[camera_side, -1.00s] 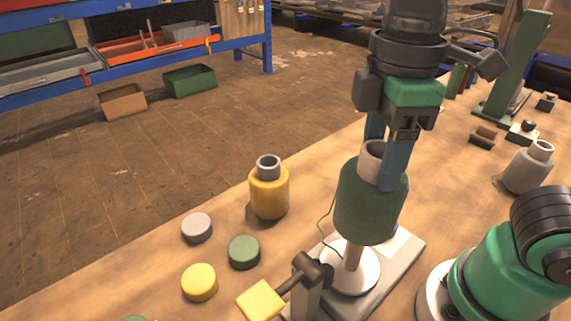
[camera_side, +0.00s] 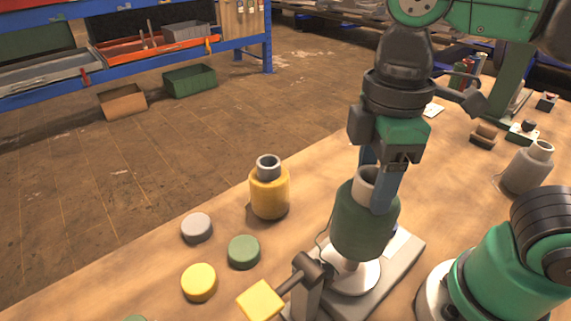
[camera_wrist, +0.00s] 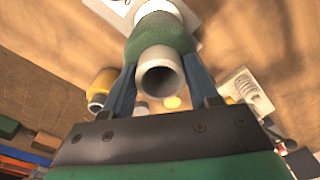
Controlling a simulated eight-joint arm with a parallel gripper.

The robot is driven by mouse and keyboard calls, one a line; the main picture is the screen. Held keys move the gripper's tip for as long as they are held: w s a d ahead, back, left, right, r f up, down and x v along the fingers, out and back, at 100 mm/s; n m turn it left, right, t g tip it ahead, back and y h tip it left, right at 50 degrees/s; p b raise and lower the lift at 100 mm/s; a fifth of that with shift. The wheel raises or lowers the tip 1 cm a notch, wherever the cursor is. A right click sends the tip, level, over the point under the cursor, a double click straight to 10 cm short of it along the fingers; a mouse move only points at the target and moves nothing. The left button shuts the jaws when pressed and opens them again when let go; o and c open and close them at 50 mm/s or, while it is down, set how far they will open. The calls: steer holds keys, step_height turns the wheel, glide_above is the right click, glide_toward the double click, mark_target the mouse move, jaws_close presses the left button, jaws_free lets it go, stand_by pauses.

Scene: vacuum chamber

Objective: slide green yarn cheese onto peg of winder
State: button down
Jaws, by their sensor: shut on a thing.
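The green yarn cheese (camera_side: 362,222) is a dark green wound body on a pale grey tube. My gripper (camera_side: 374,190) is shut on the upper end of that tube, one finger on each side. The cheese is slightly tilted and hangs above the white disc (camera_side: 366,283) of the winder (camera_side: 402,262). A short stretch of peg shows between disc and cheese; the rest is hidden by the cheese, seemingly inside it. In the wrist view, the cheese (camera_wrist: 165,30) points away from my gripper (camera_wrist: 160,72), and its tube mouth is dark inside, with no peg tip clearly visible.
A lever with a yellow pad (camera_side: 260,301) stands at the winder's front left. A yellow yarn cheese (camera_side: 269,193) stands to the left, near grey (camera_side: 197,228), green (camera_side: 243,252) and yellow (camera_side: 199,282) round pieces. A grey yarn cheese (camera_side: 525,172) stands at right.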

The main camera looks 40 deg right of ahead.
steer(key=shift+f, duration=0.85)
steer(key=shift+f, duration=0.1)
stand_by(0.9)
steer(key=shift+f, duration=1.45)
steer(key=shift+c, duration=0.8)
jaws_free()
steer(key=shift+r, duration=2.8)
